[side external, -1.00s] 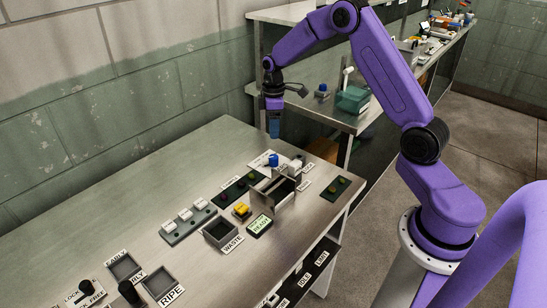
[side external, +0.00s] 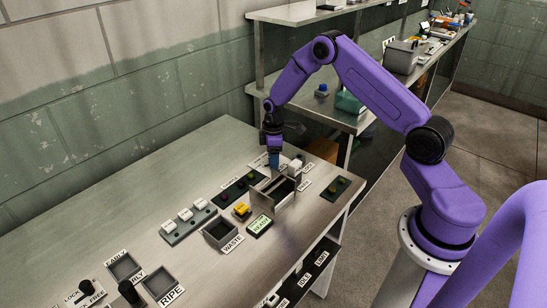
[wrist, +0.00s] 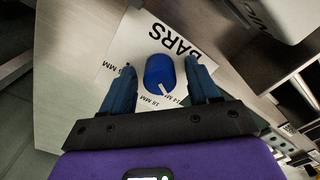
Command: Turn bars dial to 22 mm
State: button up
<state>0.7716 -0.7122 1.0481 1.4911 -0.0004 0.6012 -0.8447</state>
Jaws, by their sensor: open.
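The blue bars dial (wrist: 158,72) is a round knob on a white plate (wrist: 190,28) lettered BARS. A white pointer mark shows on the knob's lower right side. In the side external view, my gripper (side external: 274,165) is low over the plate and hides most of the dial.

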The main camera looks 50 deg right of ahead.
jog(key=c, duration=1)
jog(key=shift+c, duration=0.2)
jog(key=m, duration=0.3)
jog(key=shift+m, duration=0.4)
jog(key=m, duration=0.4)
jog(key=shift+m, duration=0.3)
jog(key=m, duration=0.3)
jog(key=shift+m, duration=2.1)
